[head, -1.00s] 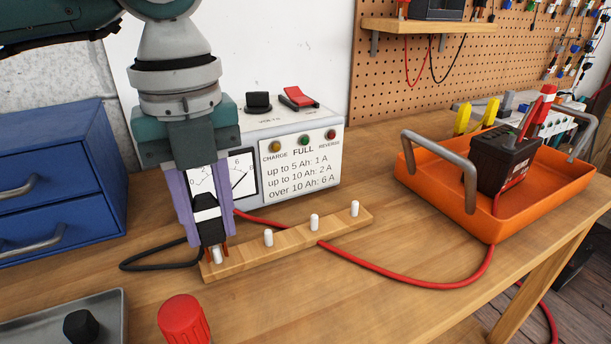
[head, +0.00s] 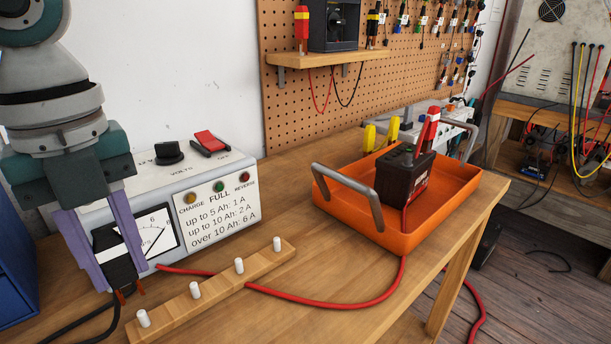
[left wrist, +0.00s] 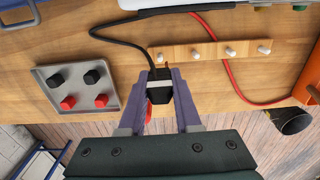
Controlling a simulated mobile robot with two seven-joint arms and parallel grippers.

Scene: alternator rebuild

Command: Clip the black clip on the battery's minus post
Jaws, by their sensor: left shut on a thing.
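My left gripper (head: 108,250) is shut on the black clip (head: 117,268), at the left end of a wooden peg strip. The clip also shows between the purple fingers (left wrist: 160,90) in the left wrist view, with its copper-coloured jaws pointing away from the gripper. A black cable (left wrist: 120,42) runs from it. The black battery (head: 405,176) stands in an orange tray (head: 400,243) to the right, well away from the gripper. A red clip (head: 430,127) stands on the battery's far side. The minus post is too small to make out clearly. My right gripper is not in view.
The wooden strip (head: 215,290) carries several white pegs. The charger (head: 205,215) stands behind it. The tray has a raised grey handle (head: 350,188) on its near-left side. A red cable (head: 335,303) crosses the bench.

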